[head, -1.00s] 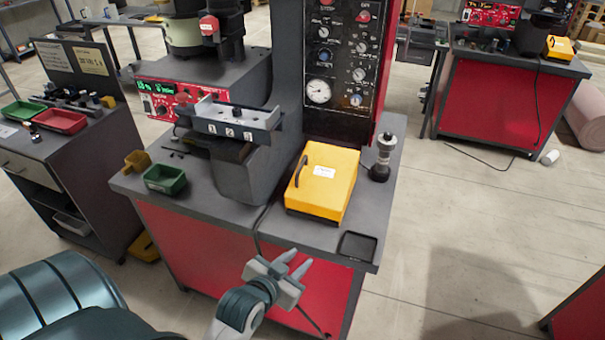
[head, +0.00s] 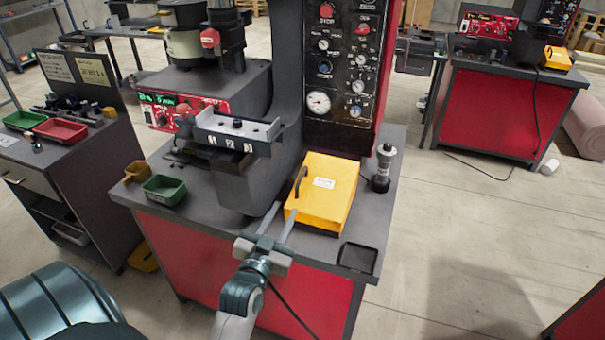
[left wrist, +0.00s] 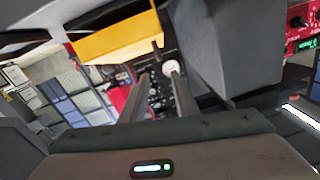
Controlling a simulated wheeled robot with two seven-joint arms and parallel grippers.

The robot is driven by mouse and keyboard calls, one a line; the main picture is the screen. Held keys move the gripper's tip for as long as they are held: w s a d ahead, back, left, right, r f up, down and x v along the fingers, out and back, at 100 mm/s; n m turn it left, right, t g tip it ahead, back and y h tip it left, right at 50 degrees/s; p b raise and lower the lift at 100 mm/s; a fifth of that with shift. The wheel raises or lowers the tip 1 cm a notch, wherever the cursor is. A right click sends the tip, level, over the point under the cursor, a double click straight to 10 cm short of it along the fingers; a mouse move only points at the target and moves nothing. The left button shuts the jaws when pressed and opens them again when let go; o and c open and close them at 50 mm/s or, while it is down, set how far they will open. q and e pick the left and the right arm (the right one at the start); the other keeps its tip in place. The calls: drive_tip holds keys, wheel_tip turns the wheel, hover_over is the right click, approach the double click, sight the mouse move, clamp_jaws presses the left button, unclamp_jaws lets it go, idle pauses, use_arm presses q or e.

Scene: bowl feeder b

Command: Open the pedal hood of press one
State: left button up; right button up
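The yellow pedal hood (head: 325,194) sits on the near part of the press bench, closed, with a dark handle (head: 300,180) on its left side. My left gripper (head: 282,222) is open and empty, just in front of the hood's left front corner, its fingers pointing toward the bench. In the left wrist view, the hood (left wrist: 115,40) shows at the upper left and the handle (left wrist: 157,47) beyond the two spread fingers (left wrist: 156,92). I see no contact with the hood. My right gripper is not in view.
The grey press body (head: 245,180) stands just left of the hood. A black tray (head: 358,258) lies at the bench's front right corner, and a dark cylindrical device (head: 382,168) stands to the right. A green bin (head: 164,190) is on the left.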

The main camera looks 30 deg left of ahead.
sight(301, 178)
use_arm(q)
drive_tip(key=p+x, duration=0.3)
drive_tip(key=x, duration=1.2)
drive_tip(key=shift+w, duration=0.2)
drive_tip(key=shift+p+x, duration=0.4)
drive_tip(key=shift+x, duration=0.45)
drive_tip(key=shift+f, duration=0.1)
drive_tip(key=shift+c, duration=0.4)
clamp_jaws()
